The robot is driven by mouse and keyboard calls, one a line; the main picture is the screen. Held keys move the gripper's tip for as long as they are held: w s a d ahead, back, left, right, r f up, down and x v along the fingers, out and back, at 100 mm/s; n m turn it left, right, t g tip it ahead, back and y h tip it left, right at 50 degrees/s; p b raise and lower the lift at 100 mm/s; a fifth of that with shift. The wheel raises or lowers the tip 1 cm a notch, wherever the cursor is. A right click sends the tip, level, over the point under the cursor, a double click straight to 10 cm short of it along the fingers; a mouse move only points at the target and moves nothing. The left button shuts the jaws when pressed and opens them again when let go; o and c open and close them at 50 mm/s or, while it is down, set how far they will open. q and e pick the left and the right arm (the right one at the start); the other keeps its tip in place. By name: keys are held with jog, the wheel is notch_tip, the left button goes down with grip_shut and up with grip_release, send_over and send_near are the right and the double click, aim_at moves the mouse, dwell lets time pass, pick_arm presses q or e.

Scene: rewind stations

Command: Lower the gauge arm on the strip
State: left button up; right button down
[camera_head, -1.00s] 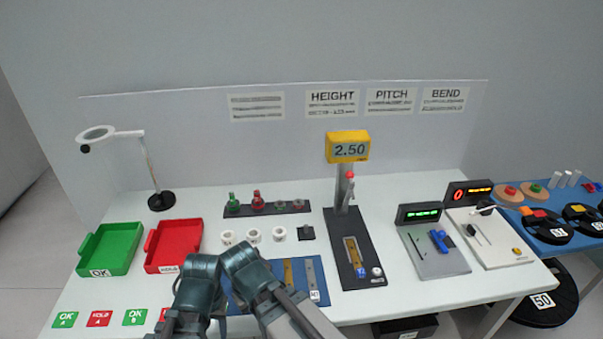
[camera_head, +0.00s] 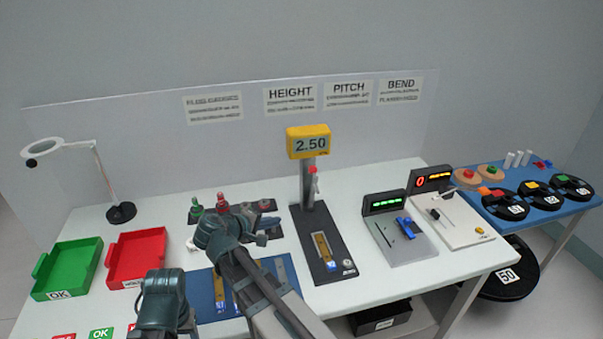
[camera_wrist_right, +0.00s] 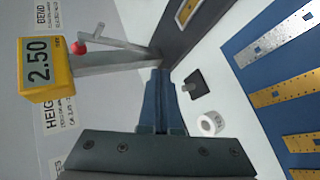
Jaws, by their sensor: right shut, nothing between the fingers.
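The height gauge has a yellow display (camera_head: 309,142) reading 2.50 on a grey column; it also shows in the right wrist view (camera_wrist_right: 45,68). Its lever with a red knob (camera_head: 313,170) points up beside the column; the wrist view shows the red knob (camera_wrist_right: 78,47) clearly. A brass-coloured strip (camera_head: 321,245) lies in the black gauge base (camera_head: 330,272). My right gripper (camera_head: 268,219) is shut and empty, left of the gauge and apart from it; its fingers (camera_wrist_right: 160,76) show in the wrist view. My left arm is at the bottom; its fingertips are not clear.
A blue mat (camera_head: 204,298) with strips lies left of the gauge base. A dark rack (camera_head: 265,205) with coloured pieces stands behind my right gripper. A grey pitch device (camera_head: 405,250) is right of the gauge. Green (camera_head: 40,283) and red (camera_head: 112,273) trays are left.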

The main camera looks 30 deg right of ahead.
jog(key=w+d+r+n+t+h, duration=0.1)
jog(key=w+d+r+h, duration=0.3)
jog(key=r, duration=0.4)
jog(key=shift+w+d+r+n+t, duration=0.15)
jog(key=shift+w+d+n+t, duration=0.15)
jog(key=shift+w+d+t, duration=0.45)
jog(key=shift+w+a, duration=0.1)
jog(key=b, duration=0.1)
send_over(312, 191)
jog(key=w+a, duration=0.2)
jog(key=w, duration=0.1)
jog(key=shift+w+d+f, duration=0.1)
jog(key=shift+w+f, duration=0.1)
jog(key=shift+f, duration=0.35)
jog(key=shift+s+f+h+b, duration=0.1)
jog(key=shift+s+h+b, duration=0.35)
jog(key=shift+b, duration=0.25)
